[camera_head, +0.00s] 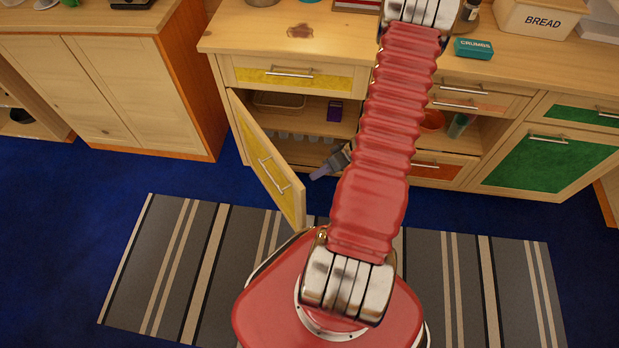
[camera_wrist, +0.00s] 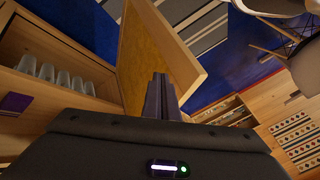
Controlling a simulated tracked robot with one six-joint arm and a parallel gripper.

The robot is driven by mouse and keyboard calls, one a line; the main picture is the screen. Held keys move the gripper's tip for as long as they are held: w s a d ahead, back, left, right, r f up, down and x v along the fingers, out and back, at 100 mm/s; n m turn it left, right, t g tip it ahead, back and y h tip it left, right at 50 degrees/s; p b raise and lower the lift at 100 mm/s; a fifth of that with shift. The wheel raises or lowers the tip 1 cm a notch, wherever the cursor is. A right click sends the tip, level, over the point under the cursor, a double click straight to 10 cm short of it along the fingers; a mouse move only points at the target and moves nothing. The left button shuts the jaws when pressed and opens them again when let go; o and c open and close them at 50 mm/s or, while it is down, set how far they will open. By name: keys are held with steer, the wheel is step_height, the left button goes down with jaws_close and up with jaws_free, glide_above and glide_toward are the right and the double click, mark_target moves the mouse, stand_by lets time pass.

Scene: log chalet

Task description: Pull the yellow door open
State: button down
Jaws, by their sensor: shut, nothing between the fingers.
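The yellow door (camera_head: 262,158) stands swung well out from its cabinet, hinged at its left edge, with a metal bar handle (camera_head: 272,174) on its yellow panel. My gripper (camera_head: 318,175) is at the cabinet opening, to the right of the door, on its inner side. The wrist view shows my gripper's fingers (camera_wrist: 160,95) closed together and empty, in front of the door's inner face (camera_wrist: 150,50). I cannot tell whether the fingers touch the door. My red arm hides part of the cabinet front.
The open cabinet shows a shelf with a basket (camera_head: 279,101), a purple box (camera_head: 335,111) and several glasses (camera_wrist: 62,78). A yellow drawer (camera_head: 290,77) is shut above. A striped rug (camera_head: 190,260) lies on the blue floor. Chair legs (camera_wrist: 262,48) show in the wrist view.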

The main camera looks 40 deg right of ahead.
steer(key=a, duration=0.3)
steer(key=shift+w+a+r, duration=0.1)
steer(key=shift+w+a, duration=0.15)
steer(key=shift+w, duration=0.05)
steer(key=shift+a, duration=0.2)
